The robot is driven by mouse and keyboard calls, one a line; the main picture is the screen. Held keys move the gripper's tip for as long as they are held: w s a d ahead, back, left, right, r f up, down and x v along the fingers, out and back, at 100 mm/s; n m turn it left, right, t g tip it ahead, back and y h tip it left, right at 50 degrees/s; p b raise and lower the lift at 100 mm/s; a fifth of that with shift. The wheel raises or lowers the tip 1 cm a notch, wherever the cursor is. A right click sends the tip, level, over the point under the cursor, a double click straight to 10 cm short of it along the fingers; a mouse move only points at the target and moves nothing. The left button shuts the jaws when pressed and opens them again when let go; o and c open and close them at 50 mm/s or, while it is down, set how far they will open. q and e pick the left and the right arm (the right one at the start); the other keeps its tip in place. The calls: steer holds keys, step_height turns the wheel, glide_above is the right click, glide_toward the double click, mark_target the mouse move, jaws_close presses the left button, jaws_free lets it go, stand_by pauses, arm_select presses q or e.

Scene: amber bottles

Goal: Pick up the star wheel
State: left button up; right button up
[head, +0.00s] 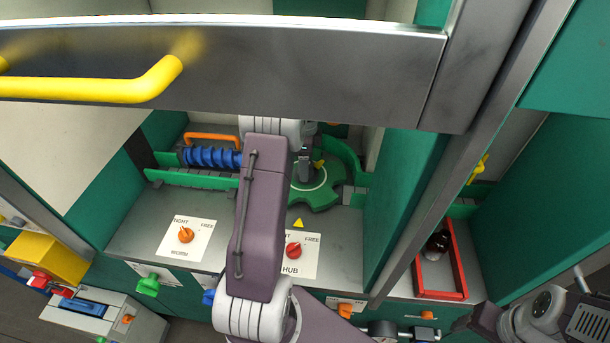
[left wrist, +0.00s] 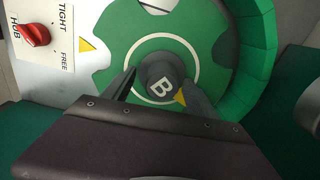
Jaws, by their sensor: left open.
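The star wheel is a green notched disc with a pale ring. It lies flat at the back of the bench in the head view (head: 322,193) and fills the middle of the left wrist view (left wrist: 122,62). Its dark central hub (left wrist: 158,80) carries a white B and a yellow pointer. My left gripper (left wrist: 160,88) is open, with one dark finger on each side of the hub. I cannot tell whether they touch it. In the head view my left arm covers part of the wheel. My right gripper (head: 468,322) is at the lower right edge, its fingers unclear.
A red HUB knob (head: 293,250) sits before the wheel on a TIGHT/FREE plate. A curved green guide (left wrist: 250,50) borders the wheel. A blue screw (head: 212,157) lies to the left. A raised metal-framed door (head: 330,70) hangs above. A red tray (head: 420,275) holds a dark bottle.

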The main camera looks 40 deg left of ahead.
arm_select(q)
steer(key=shift+w+f, duration=0.1)
steer(key=shift+f, duration=0.45)
steer(key=shift+w+f, duration=0.25)
steer(key=shift+s, duration=0.1)
steer(key=c, duration=0.6)
jaws_close()
steer(key=shift+r, duration=0.1)
arm_select(e)
steer(key=shift+w, duration=0.2)
arm_select(q)
steer(key=shift+r, duration=0.1)
